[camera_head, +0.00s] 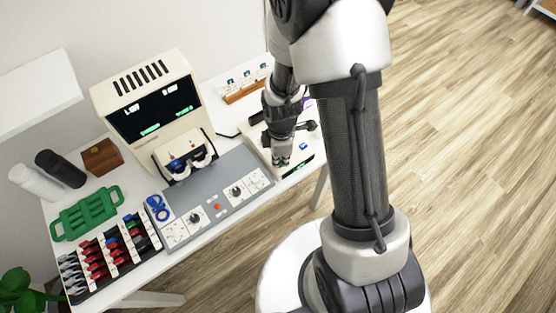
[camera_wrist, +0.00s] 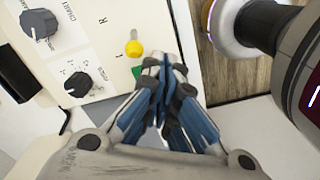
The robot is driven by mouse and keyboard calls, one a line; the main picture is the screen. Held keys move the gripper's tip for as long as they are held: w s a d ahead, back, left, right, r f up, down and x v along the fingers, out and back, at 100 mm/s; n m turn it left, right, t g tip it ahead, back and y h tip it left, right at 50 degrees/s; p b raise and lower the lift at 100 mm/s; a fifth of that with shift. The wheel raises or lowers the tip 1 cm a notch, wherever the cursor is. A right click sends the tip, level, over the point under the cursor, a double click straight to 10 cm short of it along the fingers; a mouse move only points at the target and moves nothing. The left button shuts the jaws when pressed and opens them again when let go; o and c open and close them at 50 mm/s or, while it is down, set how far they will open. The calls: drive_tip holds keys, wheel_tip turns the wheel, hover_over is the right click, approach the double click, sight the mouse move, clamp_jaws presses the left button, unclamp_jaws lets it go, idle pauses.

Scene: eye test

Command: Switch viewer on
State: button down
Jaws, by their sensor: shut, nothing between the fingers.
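A cream box (camera_head: 310,163) with controls on it stands at the right end of the table. In the wrist view its panel (camera_wrist: 97,18) carries a yellow-tipped switch lever (camera_wrist: 134,49), with a small green mark (camera_wrist: 137,72) beside it. My gripper (camera_head: 281,163) is over this box, fingers pointing down. In the wrist view my gripper (camera_wrist: 160,66) is shut and empty, its tips just right of the lever; I cannot tell whether they touch. A beige machine (camera_head: 143,95) with a dark screen and eyepieces (camera_head: 186,158) stands at the back left.
Two dark knobs (camera_wrist: 38,24) (camera_wrist: 78,84) sit left of the lever. A grey console (camera_head: 215,190) lies between the machine and the box. A rack of red and blue pieces (camera_head: 108,250), a green holder (camera_head: 87,213) and a wooden box (camera_head: 102,157) stand left. Open floor (camera_head: 475,170) lies right.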

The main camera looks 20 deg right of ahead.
drive_tip(key=shift+f, duration=0.15)
drive_tip(key=shift+r+p, duration=2.6)
drive_tip(key=shift+r, duration=0.95)
drive_tip(key=shift+r, duration=0.2)
drive_tip(key=s+r+m+t+b, duration=0.15)
drive_tip(key=r+m, duration=0.25)
drive_tip(key=r, duration=0.5)
drive_tip(key=s+r+m+t+p, duration=0.1)
drive_tip(key=s+r+m, duration=0.15)
drive_tip(key=r, duration=0.65)
drive_tip(key=s+r+m+t+b, duration=0.1)
drive_tip(key=s+r+m+t, duration=0.1)
drive_tip(key=s+r+m, duration=0.7)
drive_tip(key=shift+s, duration=1)
